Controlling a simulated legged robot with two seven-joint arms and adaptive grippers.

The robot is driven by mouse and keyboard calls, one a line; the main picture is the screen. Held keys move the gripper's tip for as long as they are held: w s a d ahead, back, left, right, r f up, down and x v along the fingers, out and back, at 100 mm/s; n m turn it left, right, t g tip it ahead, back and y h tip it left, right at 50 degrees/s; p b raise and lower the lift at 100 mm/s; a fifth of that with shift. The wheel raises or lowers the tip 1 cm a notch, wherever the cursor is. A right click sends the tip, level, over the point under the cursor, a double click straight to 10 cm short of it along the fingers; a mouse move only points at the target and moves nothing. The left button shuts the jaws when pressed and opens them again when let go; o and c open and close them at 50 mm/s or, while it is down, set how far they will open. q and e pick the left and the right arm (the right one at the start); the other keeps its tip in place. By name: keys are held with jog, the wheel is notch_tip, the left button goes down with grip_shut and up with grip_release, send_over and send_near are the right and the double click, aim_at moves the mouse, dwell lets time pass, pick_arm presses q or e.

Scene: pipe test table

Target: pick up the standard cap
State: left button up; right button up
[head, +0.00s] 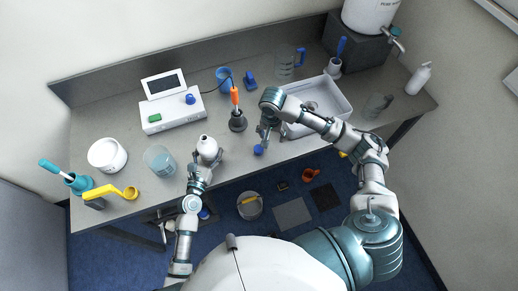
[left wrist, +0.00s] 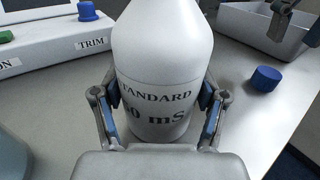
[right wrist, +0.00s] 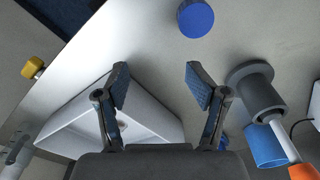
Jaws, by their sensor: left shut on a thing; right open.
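The blue standard cap (head: 258,150) lies on the bench near its front edge. It also shows in the left wrist view (left wrist: 266,79) at the right and in the right wrist view (right wrist: 196,18) at the top, beyond the fingertips. My right gripper (head: 265,133) is open and empty, just behind the cap and apart from it. My left gripper (left wrist: 158,95) is shut around a white bottle (left wrist: 160,60) with the words "STANDARD" and "mS" on it. In the head view the bottle (head: 207,147) stands upright with no cap on its neck.
A probe in a dark stand (head: 238,121) stands left of my right gripper. A white tray (head: 340,100) lies to its right. A meter box (head: 172,112) stands behind the bottle. A clear beaker (head: 160,160) is left of the bottle. The bench's front edge is close to the cap.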

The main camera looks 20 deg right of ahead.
jog(key=a+r+n, duration=0.4)
jog(key=a+r, duration=0.1)
jog(key=r, duration=0.2)
send_over(259, 149)
jog(key=w, duration=0.1)
jog(key=f, duration=0.6)
jog(key=shift+w+a+f, duration=0.1)
jog(key=shift+a+f, duration=0.1)
jog(key=shift+a, duration=0.05)
jog(key=f, duration=0.3)
jog(key=s+f, duration=0.1)
jog(key=shift+d+f, duration=0.15)
jog(key=shift+d, duration=0.1)
jog(key=shift+f, duration=0.5)
jog(key=c, duration=0.8)
